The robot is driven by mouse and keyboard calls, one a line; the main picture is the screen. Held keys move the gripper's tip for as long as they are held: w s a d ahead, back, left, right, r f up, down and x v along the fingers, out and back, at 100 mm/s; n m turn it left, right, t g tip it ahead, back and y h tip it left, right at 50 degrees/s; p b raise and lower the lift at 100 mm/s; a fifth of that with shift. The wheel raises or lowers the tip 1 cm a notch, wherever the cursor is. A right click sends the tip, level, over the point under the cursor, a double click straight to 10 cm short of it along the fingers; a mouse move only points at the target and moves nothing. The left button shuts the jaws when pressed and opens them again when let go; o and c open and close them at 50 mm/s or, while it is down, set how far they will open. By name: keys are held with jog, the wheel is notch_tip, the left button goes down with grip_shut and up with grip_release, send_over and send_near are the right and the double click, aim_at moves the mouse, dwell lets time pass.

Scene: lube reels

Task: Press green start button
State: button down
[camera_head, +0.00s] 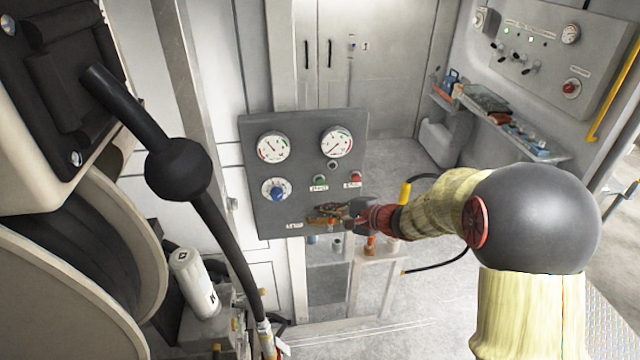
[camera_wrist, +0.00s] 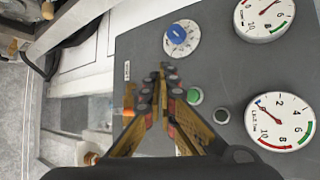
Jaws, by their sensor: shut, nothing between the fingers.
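The green button (camera_head: 320,180) sits on a dark grey control panel (camera_head: 255,140), in the row below the two upper gauges. In the wrist view the green button (camera_wrist: 194,96) lies just right of my fingers, uncovered. My gripper (camera_head: 312,215) is shut and empty in front of the lower part of the panel, below the green button in the head view. In the wrist view my closed fingertips (camera_wrist: 162,68) point between the blue knob and the green button. I cannot tell whether they touch the panel.
A red button (camera_head: 356,177) is right of the green one, and a dark round fitting (camera_head: 332,165) is just above. A blue knob (camera_head: 277,193) is to the left. A black hose with a ball (camera_head: 178,169) hangs left of the panel. A shelf with bottles (camera_head: 350,248) stands low behind.

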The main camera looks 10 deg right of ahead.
aim_at(320, 181)
jog(key=w+p, duration=0.2)
jog(key=w, duration=0.6)
jog(key=shift+w, duration=0.4)
jog(key=shift+w, duration=0.1)
dwell(1.3)
jog(key=shift+w, duration=0.35)
jog(key=shift+w+b, duration=0.4)
jog(key=shift+w, duration=0.05)
dwell(0.8)
jog(key=shift+s+b, duration=0.7)
jog(key=shift+s, duration=0.2)
